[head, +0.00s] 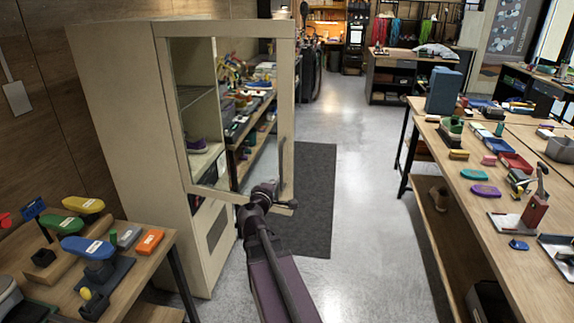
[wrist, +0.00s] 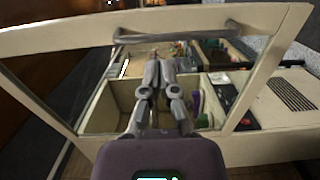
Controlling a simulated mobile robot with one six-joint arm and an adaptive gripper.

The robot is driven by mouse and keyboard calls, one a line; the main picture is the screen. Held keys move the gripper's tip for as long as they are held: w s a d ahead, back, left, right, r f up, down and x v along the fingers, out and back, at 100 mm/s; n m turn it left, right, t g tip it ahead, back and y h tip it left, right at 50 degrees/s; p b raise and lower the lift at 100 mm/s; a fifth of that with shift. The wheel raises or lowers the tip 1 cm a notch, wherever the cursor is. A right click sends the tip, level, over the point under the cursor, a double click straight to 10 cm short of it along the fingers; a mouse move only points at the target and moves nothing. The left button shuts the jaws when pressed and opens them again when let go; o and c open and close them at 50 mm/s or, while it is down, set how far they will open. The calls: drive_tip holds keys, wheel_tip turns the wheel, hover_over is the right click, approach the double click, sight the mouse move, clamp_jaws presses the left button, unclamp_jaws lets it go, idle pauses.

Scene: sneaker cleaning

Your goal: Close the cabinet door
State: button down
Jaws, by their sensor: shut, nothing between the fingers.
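The beige cabinet (head: 125,130) stands at the left in the head view. Its framed glass door (head: 228,28) is open and swung out to the right. The door frame also shows in the wrist view (wrist: 250,22), with a grey bar handle (wrist: 178,36) along one side. A purple shoe (head: 197,145) sits on a shelf inside. My gripper (head: 266,190) is at the door's lower right corner in the head view. In the wrist view my gripper (wrist: 160,66) is shut and empty, in front of the glass opening and apart from the handle. Whether it touches the door, I cannot tell.
A wooden table (head: 150,268) with colourful shoe-shaped pieces stands at the lower left, close to the cabinet. A long workbench (head: 500,240) with tools runs along the right. A dark mat (head: 318,190) lies behind the door. The concrete floor (head: 370,210) between is clear.

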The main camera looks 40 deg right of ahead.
sight(291, 157)
drive_tip(key=shift+d+r, duration=0.1)
drive_tip(key=shift+r, duration=0.05)
drive_tip(key=shift+w+d, duration=0.15)
drive_tip(key=x, duration=1.3)
drive_tip(key=shift+w+d+r, duration=0.1)
drive_tip(key=shift+w+d, duration=0.1)
drive_tip(key=shift+d, duration=0.05)
